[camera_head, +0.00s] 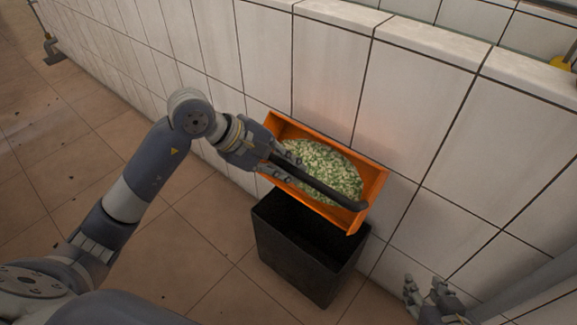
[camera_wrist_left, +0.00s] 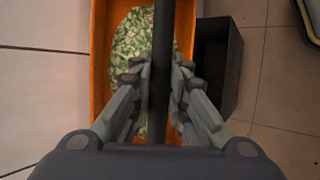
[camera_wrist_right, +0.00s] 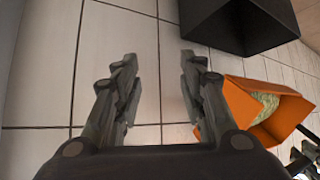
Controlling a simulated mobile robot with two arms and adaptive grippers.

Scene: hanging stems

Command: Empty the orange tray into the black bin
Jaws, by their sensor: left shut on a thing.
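The orange tray (camera_head: 374,186) holds a heap of green and pale chopped bits (camera_head: 325,168). It is up off the floor by the tiled wall, above and behind the black bin (camera_head: 306,247), and looks tilted towards it. A dark bar-like handle (camera_head: 325,188) runs along the tray. My left gripper (camera_head: 290,169) is shut on this handle; the left wrist view shows the handle (camera_wrist_left: 162,70) between the fingers. The bin stands open on the floor; the inside that shows is dark. My right gripper (camera_head: 432,296) is open and empty, low at the right; its fingers (camera_wrist_right: 157,85) are apart.
A white tiled wall (camera_head: 420,125) with a ledge runs behind the tray and bin. The brown tiled floor (camera_head: 200,225) is clear left of the bin, with small dark specks at the far left. Yellow-tipped fittings show at the upper corners.

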